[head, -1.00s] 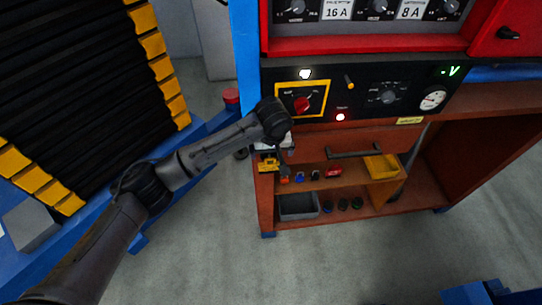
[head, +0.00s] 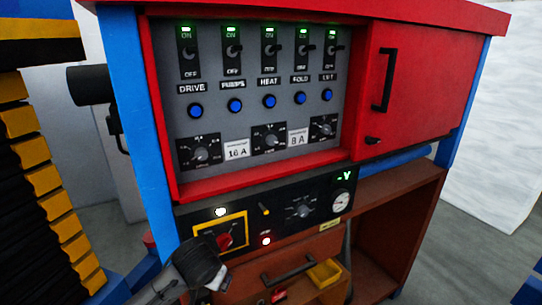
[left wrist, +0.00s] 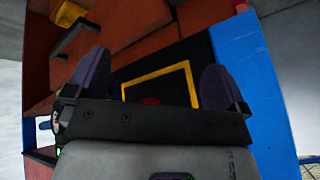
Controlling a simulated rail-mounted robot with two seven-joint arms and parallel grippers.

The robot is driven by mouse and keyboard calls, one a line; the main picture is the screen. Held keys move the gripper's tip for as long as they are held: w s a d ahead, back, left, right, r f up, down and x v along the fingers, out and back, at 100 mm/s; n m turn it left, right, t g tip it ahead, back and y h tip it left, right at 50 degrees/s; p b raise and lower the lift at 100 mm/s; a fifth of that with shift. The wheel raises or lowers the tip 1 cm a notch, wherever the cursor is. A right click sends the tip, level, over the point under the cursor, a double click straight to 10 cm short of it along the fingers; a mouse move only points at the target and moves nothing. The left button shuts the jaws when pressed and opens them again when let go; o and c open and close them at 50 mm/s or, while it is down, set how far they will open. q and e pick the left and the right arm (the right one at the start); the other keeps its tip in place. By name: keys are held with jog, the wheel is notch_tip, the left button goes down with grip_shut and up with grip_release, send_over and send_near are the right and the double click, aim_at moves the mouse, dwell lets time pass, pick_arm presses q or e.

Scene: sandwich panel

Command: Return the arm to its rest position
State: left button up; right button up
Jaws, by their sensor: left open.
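My left arm enters the head view at the bottom, and its end is just below and left of the red rotary knob (head: 225,240) in a yellow frame (head: 243,219). The gripper's fingers are not clear there. In the left wrist view my left gripper (left wrist: 155,82) is open, its two dark fingers wide apart with nothing between them. The yellow frame (left wrist: 157,82) shows behind them. The red knob (left wrist: 151,101) is mostly hidden by the gripper body. I cannot tell whether the gripper touches the panel. My right gripper is not in view.
The upper panel (head: 235,109) has several switches with green lights, blue buttons and dials. A red door with a black handle (head: 387,80) is at right. A blue post (head: 138,135) stands left of the panel. Below are a drawer handle (head: 300,264) and a yellow bin (head: 324,273).

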pick_arm(q)
jog(key=s+d+r+m+t+h, duration=0.1)
jog(key=s+r+m+t, duration=0.2)
jog(key=r, duration=0.4)
jog(key=s+d+r+m+t+h, duration=0.1)
jog(key=s+d+r+t+h, duration=0.1)
jog(key=s+r+t, duration=0.3)
jog(key=s+a+f+n+g+y, duration=0.1)
jog(key=s+a+f+n+g, duration=0.3)
jog(key=s+f, duration=0.7)
jog(key=s+a+f+n+g+y, duration=0.15)
jog(key=s+a+f, duration=0.5)
jog(key=f, duration=0.65)
jog(key=s+d+f+g, duration=0.1)
jog(key=s+f+g, duration=0.1)
jog(key=s+f, duration=0.45)
jog(key=s+d+f+g, duration=0.1)
jog(key=s+f+g, duration=0.2)
jog(key=s, duration=0.7)
notch_tip(320, 180, up, 25)
jog(key=p, duration=2.5)
jog(key=shift+w+a+h, duration=0.15)
jog(key=shift+w+h, duration=0.1)
jog(key=shift+h, duration=0.2)
jog(key=shift+f+t, duration=0.15)
jog(key=shift+t, duration=0.1)
